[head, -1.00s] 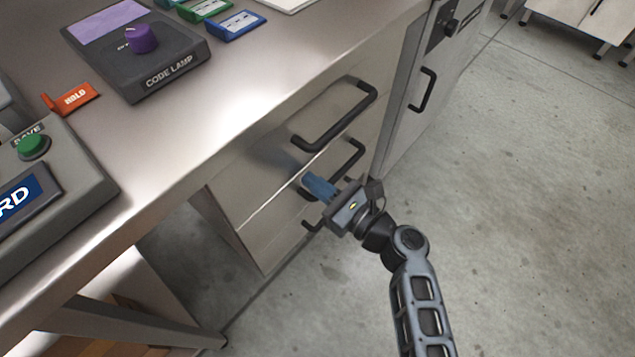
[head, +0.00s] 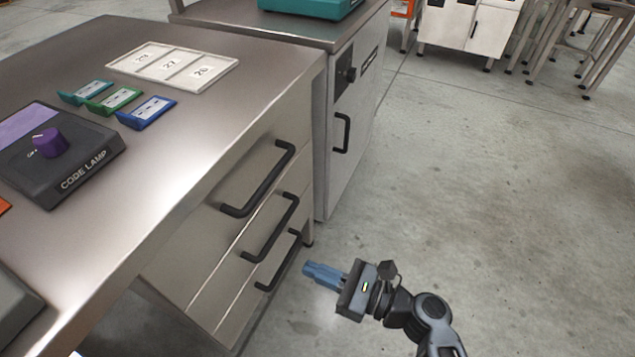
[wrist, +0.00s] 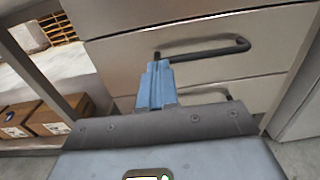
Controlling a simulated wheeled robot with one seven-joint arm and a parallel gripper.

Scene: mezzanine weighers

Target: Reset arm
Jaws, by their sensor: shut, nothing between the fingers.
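My gripper (head: 325,274) is shut and empty, with its blue fingers together. In the head view it hangs over the floor to the right of the drawer unit (head: 190,262), apart from the handles. In the wrist view the blue fingers (wrist: 157,88) point toward the drawer fronts, and a black drawer handle (wrist: 208,50) shows beyond them. All the drawers look closed. The lowest part of my arm is cut off by the frame's bottom edge.
The desk holds a code lamp box (head: 70,150) with a purple knob, several coloured tags (head: 113,101) and a white numbered tray (head: 172,65). A grey cabinet (head: 345,170) stands beyond the drawers. The floor (head: 480,200) to the right is clear. Cardboard boxes (wrist: 45,120) show in the wrist view.

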